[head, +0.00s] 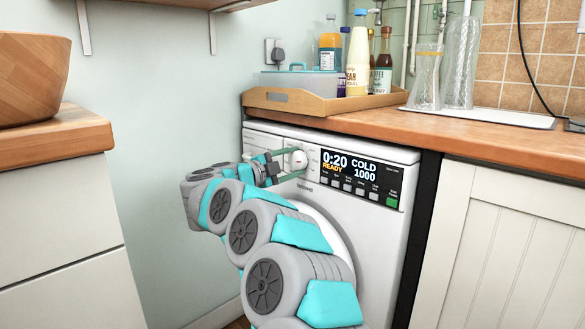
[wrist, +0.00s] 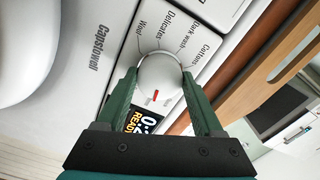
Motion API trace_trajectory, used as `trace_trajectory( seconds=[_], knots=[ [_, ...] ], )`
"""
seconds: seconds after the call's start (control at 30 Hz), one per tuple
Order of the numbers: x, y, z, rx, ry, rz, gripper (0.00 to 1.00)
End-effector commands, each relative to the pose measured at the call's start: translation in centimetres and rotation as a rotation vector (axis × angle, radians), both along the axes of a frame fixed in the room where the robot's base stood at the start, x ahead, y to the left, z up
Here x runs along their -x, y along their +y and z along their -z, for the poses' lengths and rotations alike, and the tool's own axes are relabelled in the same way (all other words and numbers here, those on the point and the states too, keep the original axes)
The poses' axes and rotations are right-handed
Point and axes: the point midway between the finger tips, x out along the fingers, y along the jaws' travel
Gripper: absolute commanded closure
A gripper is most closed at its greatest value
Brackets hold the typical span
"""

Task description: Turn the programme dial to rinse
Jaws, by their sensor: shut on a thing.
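The white round programme dial (head: 299,160) is on the washing machine's front panel, just left of the display. My gripper (head: 289,163) reaches it from the left in the head view. In the wrist view, the green fingers of my gripper (wrist: 160,80) are shut on the dial (wrist: 161,68), one on each side. The dial's red mark (wrist: 155,97) points down in that view, towards the display. The labels Wool, Delicates, Dark wash and Cottons show around it. No rinse label is readable. The display (head: 349,168) reads 0:20, READY, COLD, 1000.
A wooden-topped cabinet (head: 60,230) stands at the left. A white cupboard (head: 510,240) is on the right.

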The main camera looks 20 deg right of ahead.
Motion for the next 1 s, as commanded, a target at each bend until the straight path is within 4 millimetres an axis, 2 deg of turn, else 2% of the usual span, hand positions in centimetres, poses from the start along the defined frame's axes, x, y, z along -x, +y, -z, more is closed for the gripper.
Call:
trace_trajectory(
  seconds=[0.57,0.6,0.83,1.0],
  knots=[
    [0.02,-0.02,0.09,-0.011,-0.025,0.002,0.87],
    [0.03,-0.01,0.1,-0.012,-0.024,0.001,0.27],
    [0.01,-0.02,0.05,-0.011,-0.025,0.001,0.01],
    [0.02,-0.01,0.02,-0.01,-0.025,0.0,0.01]
  ],
)
